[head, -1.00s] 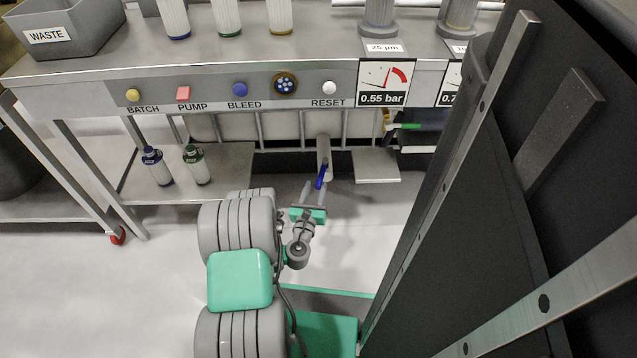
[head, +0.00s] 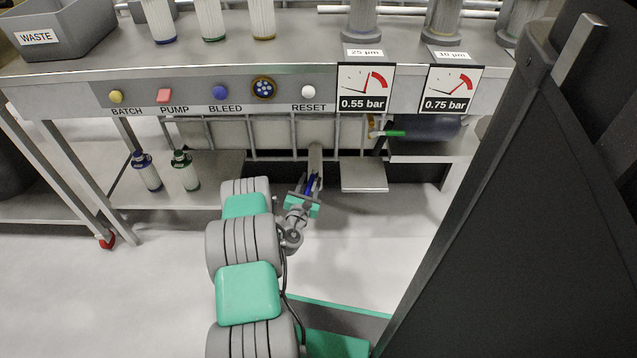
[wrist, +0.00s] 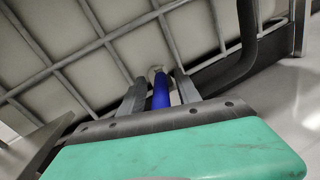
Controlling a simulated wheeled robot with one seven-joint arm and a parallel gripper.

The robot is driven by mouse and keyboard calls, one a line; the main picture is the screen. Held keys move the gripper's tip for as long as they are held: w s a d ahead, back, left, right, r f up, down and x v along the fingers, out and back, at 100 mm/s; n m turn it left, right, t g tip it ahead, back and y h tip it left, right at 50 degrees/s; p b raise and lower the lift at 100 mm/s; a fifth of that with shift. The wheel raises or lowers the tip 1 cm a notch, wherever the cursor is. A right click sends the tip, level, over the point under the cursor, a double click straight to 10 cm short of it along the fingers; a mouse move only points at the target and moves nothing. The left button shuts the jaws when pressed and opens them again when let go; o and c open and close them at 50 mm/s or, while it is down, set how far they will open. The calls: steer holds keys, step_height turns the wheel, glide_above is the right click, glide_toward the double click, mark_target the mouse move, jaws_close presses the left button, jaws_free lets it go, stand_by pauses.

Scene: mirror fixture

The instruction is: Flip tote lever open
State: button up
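The blue tote lever (wrist: 160,92) hangs from a pale round fitting below the caged white tote (head: 270,132) under the bench. My gripper (head: 310,188) is at the lever, with its two grey fingers on either side of it. In the wrist view the fingers of my gripper (wrist: 160,90) flank the lever, with a narrow gap visible at least on the right side. The gripper looks open around the lever, not closed on it. The lever's lower end is hidden behind the gripper's dark palm edge.
Metal cage bars (wrist: 100,40) run close above the fingers. A grey plate (head: 364,176) stands out right of the lever, and a green-handled valve (head: 388,133) sits above it. Two bottles (head: 186,170) stand on the lower shelf at left. The floor in front is clear.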

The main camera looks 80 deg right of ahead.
steer(key=shift+d, duration=0.2)
steer(key=shift+c, duration=0.6)
jaws_close()
steer(key=shift+w, duration=0.1)
stand_by(0.6)
